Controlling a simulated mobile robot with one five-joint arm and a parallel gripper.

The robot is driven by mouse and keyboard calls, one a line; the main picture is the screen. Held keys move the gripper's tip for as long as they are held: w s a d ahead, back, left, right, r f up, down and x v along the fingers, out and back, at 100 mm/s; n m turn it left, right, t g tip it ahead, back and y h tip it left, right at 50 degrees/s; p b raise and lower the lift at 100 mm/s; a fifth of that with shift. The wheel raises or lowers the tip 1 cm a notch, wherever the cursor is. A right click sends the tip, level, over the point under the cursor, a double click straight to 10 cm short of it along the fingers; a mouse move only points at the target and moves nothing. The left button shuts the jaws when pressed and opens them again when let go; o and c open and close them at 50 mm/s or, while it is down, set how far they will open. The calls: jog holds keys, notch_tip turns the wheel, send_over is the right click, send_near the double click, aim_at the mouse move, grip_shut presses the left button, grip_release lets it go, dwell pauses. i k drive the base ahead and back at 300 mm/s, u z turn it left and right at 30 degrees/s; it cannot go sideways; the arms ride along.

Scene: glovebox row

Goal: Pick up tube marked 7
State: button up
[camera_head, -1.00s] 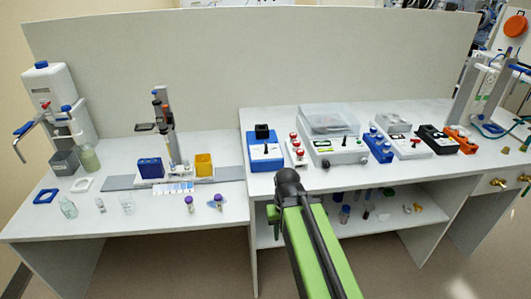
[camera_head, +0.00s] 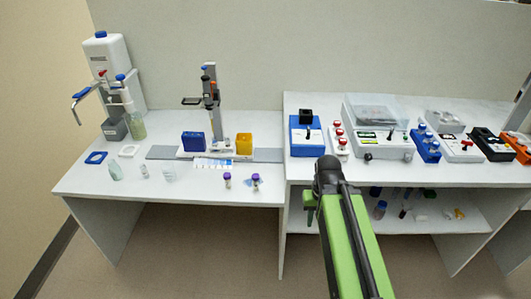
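Two small tubes with purple caps stand near the front edge of the left bench: one on the left (camera_head: 227,181) and one on the right (camera_head: 255,183). The right one has a bluish patch at its base. No number can be read on either, so I cannot tell which is marked 7. My green arm reaches up from the bottom right, its black joint in front of the right bench's edge. My gripper (camera_head: 309,208) is small and partly hidden beside that joint, right of both tubes and apart from them. Whether it is open or shut does not show.
A stand (camera_head: 209,98) with a blue box (camera_head: 194,142) and a yellow box (camera_head: 244,144) rises behind the tubes. Clear glassware (camera_head: 115,172) stands at the left. The right bench (camera_head: 300,170) is higher and holds several devices, with a shelf below.

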aim_at(227, 176)
jog(key=u, duration=1.65)
jog(key=i, duration=0.65)
jog(key=u, duration=0.65)
